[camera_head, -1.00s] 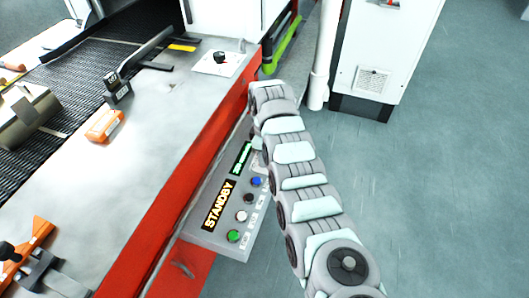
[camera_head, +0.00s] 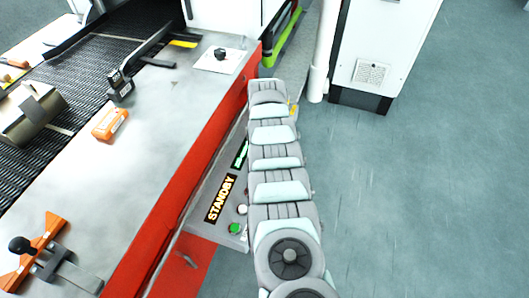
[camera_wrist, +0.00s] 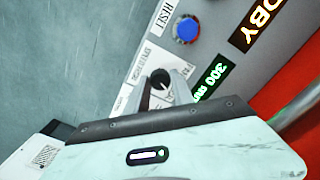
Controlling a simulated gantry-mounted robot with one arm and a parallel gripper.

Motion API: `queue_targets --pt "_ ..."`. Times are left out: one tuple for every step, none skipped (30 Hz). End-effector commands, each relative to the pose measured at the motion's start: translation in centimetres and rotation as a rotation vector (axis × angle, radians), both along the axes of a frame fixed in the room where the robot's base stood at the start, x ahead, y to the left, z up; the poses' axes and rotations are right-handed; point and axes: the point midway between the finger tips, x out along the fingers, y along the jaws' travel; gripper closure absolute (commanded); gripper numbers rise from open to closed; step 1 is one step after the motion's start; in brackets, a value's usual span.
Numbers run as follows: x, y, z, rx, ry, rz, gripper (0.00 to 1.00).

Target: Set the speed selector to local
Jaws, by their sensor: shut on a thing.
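In the head view, my arm hides the gripper and this knob.
The panel also has a STANDBY display (camera_head: 221,198), a green button (camera_head: 235,228), a white button (camera_head: 242,209) and a blue button (camera_wrist: 187,30). Another black knob (camera_head: 221,54) sits on a white plate atop the machine. Open floor lies right.

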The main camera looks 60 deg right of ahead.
Motion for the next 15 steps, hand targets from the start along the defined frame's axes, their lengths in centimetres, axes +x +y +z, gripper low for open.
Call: queue_targets --pt "0.06 0.03 -0.15 0.000 0.000 -0.028 1.00" --pt "0.05 0.03 -0.16 0.000 0.000 -0.045 1.00" --pt "0.05 0.04 -0.16 0.000 0.000 -0.067 1.00" --pt "0.04 0.03 -0.16 0.000 0.000 -0.082 1.00" --pt "0.05 0.04 -0.16 0.000 0.000 -0.096 1.00" --pt "0.05 0.04 -0.15 0.000 0.000 -0.113 1.00" --pt "0.05 0.05 -0.15 0.001 0.001 -0.125 1.00" --pt "0.05 0.06 -0.14 0.001 0.001 -0.134 1.00" --pt "0.06 0.05 -0.12 0.000 0.000 -0.147 1.00" --pt "0.06 0.05 -0.11 0.000 0.000 -0.155 1.00" --pt "0.06 0.05 -0.10 0.000 0.000 -0.162 1.00" --pt "0.04 0.05 -0.10 0.001 0.001 -0.169 1.00" --pt "0.04 0.05 -0.09 0.001 0.001 -0.174 1.00" --pt "0.03 0.04 -0.08 0.001 0.001 -0.179 1.00" --pt "0.02 0.04 -0.07 0.000 0.000 -0.184 1.00"
